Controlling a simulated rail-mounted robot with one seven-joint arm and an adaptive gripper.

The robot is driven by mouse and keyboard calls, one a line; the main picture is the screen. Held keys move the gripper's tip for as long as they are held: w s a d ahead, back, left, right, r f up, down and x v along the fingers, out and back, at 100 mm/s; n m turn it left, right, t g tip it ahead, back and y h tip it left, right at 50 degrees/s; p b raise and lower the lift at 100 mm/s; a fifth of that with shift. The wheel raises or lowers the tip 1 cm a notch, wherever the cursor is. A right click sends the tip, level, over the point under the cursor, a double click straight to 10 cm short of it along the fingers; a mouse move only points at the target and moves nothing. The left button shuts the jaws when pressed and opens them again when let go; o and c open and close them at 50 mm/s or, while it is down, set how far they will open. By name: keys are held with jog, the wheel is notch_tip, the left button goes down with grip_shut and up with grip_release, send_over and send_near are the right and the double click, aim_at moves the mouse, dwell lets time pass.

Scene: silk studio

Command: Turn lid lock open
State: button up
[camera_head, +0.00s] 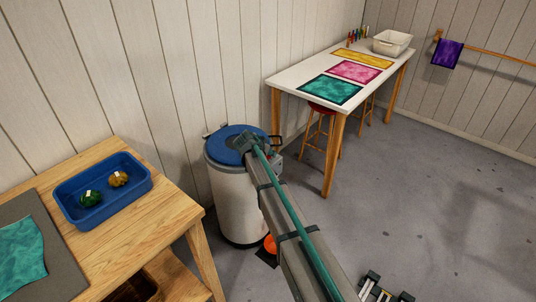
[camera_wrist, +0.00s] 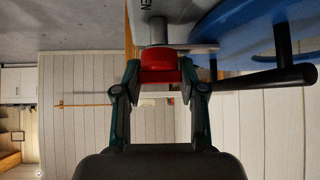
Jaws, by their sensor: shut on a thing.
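A white drum (camera_head: 238,208) with a blue lid (camera_head: 228,152) stands on the floor by the wall. The lid also shows at the upper right of the wrist view (camera_wrist: 245,22), with a dark bar handle (camera_wrist: 265,80) sticking out. A red lock knob (camera_wrist: 158,67) sits at the rim beside the lid. My gripper (camera_wrist: 160,75) is shut on the red knob, one finger on each side. Part of a printed word shows on the pale panel above the knob. In the head view my arm covers the gripper and most of the lock.
A wooden table (camera_head: 150,232) with a blue tray (camera_head: 75,212) stands close to the drum's left. A white table (camera_head: 290,80) with coloured cloths and a red stool (camera_head: 318,108) stand behind to the right. An orange thing (camera_head: 270,244) lies at the drum's foot. Right-hand floor is mostly clear.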

jog(key=n+y, duration=0.2)
jog(key=shift+s+d+n+t+b, duration=0.1)
jog(key=shift+d+n+t+b, duration=0.05)
jog(key=shift+n+t+b, duration=0.2)
jog(key=shift+r+n+t+y, duration=0.1)
jog(key=shift+n+t+y, duration=0.25)
jog(key=shift+n+y, duration=0.8)
jog(key=n+y, duration=0.2)
jog(key=n, duration=0.1)
jog(key=shift+n+y, duration=0.25)
jog(key=shift+n, duration=0.15)
jog(key=n+y+b, duration=0.1)
jog(key=n+g+y+b, duration=0.1)
jog(key=n, duration=0.1)
jog(key=n+y+b, duration=0.1)
jog(key=shift+w+f+b, duration=0.2)
jog(key=shift+f+b, duration=0.1)
jog(key=shift+r+n+g+y+b, duration=0.15)
jog(key=shift+n+g+y+b, duration=0.75)
jog(key=shift+n+b, duration=0.55)
jog(key=shift+s+n, duration=0.1)
jog(key=shift+n, duration=0.25)
jog(key=o, duration=1.2)
jog(key=shift+c, duration=0.2)
jog(key=shift+r, duration=0.1)
